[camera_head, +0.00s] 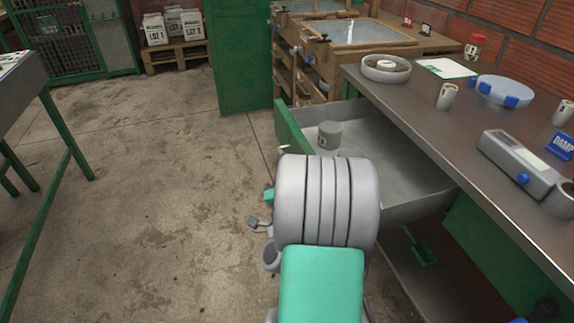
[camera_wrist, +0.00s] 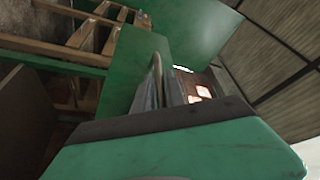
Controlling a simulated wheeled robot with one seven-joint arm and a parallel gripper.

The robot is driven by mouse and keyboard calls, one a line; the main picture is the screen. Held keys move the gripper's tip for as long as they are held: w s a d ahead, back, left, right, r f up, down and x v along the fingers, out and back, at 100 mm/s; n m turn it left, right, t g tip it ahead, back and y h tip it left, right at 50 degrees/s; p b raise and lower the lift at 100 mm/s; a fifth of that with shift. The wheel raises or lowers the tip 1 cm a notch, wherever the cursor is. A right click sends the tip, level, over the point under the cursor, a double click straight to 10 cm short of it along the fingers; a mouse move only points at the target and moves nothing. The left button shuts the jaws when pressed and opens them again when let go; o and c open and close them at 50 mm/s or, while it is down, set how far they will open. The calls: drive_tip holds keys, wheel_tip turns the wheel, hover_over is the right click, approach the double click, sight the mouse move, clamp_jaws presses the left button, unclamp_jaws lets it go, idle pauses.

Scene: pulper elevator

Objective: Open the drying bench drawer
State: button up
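The drying bench (camera_head: 415,115) runs along the right side in the head view. Its drawer (camera_head: 400,175) stands pulled out, with its grey metal inside exposed and its green front panel (camera_head: 293,135) at the left end. A grey cylindrical container (camera_head: 330,134) stands in the drawer. My arm hides the near part of the drawer front and most of my gripper in the head view. In the wrist view my gripper's grey fingers (camera_wrist: 163,92) are close together beside a green panel (camera_wrist: 138,65). Whether they hold a handle is unclear.
A scale-like device (camera_head: 520,160), a round dish (camera_head: 386,68) and several small items are on the bench top. Wooden framed trays (camera_head: 345,35) stand beyond. A green-legged table (camera_head: 60,130) is at left. Open concrete floor lies between.

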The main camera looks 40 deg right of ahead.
drive_tip(key=shift+o, duration=0.2)
drive_tip(key=v, duration=0.7)
drive_tip(key=shift+s+a+b, duration=0.25)
drive_tip(key=shift+s+b, duration=0.1)
drive_tip(key=shift+b, duration=0.1)
drive_tip(key=shift+w, duration=0.1)
